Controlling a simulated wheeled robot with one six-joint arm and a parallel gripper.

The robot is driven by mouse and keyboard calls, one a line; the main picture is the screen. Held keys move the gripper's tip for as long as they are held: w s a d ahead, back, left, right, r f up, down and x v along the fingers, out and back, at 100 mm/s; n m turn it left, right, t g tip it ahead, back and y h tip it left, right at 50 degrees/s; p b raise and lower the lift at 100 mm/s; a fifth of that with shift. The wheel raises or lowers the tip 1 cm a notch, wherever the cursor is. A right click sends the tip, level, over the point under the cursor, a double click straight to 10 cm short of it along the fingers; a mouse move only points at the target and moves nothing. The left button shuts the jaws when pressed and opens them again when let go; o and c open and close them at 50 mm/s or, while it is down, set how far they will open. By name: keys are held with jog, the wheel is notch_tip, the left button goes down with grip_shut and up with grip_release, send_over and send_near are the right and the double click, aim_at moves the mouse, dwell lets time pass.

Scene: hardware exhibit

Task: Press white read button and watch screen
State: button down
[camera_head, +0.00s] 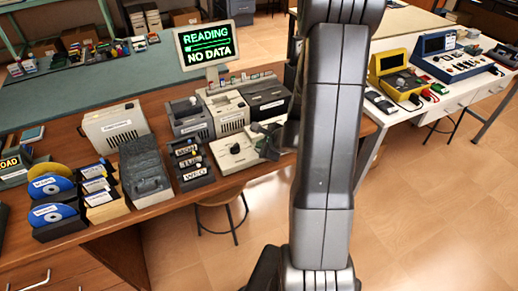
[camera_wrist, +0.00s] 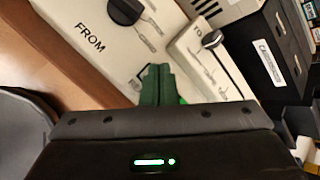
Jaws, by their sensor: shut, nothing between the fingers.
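The screen (camera_head: 206,46) stands at the back of the wooden desk. It shows green text "READING" and "NO DATA" with a bar between them. A white control box (camera_head: 240,160) with a black knob sits near the desk's front edge. In the wrist view the box (camera_wrist: 90,62) bears the word "FROM" beside its knob. My gripper (camera_head: 268,138) is shut and empty over the right side of this box. Its fingertips (camera_wrist: 163,72) point down at the box in the wrist view. I cannot make out the white read button; the fingers may cover it.
Grey and white drive units (camera_head: 188,117) stand behind the box. Blue disc holders (camera_head: 55,215) are at far left. A stool (camera_head: 218,198) stands below. Another table with yellow (camera_head: 400,85) instruments is right.

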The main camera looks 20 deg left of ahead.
jog(key=shift+r+p, duration=0.55)
jog(key=shift+r, duration=0.25)
jog(key=shift+r+p, duration=2.05)
jog(key=shift+r, duration=0.5)
jog(key=shift+f, duration=0.15)
jog(key=shift+f+b, duration=0.75)
jog(key=shift+f, duration=0.05)
jog(key=r+p, duration=0.1)
jog(key=p, duration=0.2)
notch_tip(320, 180, up, 5)
jog(key=p, duration=0.3)
jog(key=shift+f, duration=0.15)
